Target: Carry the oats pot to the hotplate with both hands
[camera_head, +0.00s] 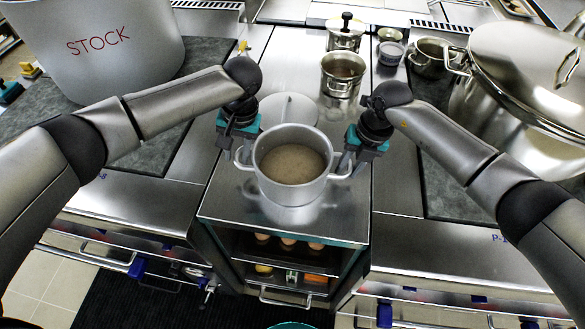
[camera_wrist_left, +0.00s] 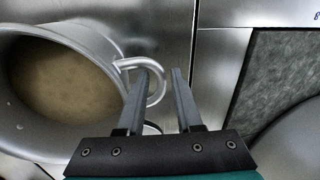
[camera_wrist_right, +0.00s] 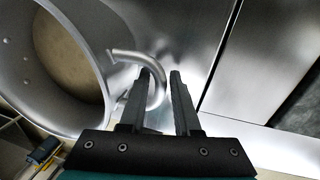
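The oats pot (camera_head: 292,192), a grey two-handled pot with beige-brown contents, appears to stand upright on the steel counter between my arms. My left gripper (camera_head: 239,139) is at its left handle (camera_wrist_left: 132,63); the fingers are apart, with the handle's outer curve between them and a gap visible. My right gripper (camera_head: 354,158) is at the right handle (camera_wrist_right: 128,54), also with its fingers apart around the curve. A pale round disc (camera_head: 287,106) lies flat behind the pot, partly hidden; I cannot tell whether it is the hotplate.
A large STOCK pot (camera_head: 105,50) stands at left on a dark slab (camera_head: 200,55). A big lidded pot (camera_head: 500,105) stands at right. Several smaller pots, including a steel one (camera_head: 342,75), stand behind. An open shelf (camera_head: 280,272) is below the counter.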

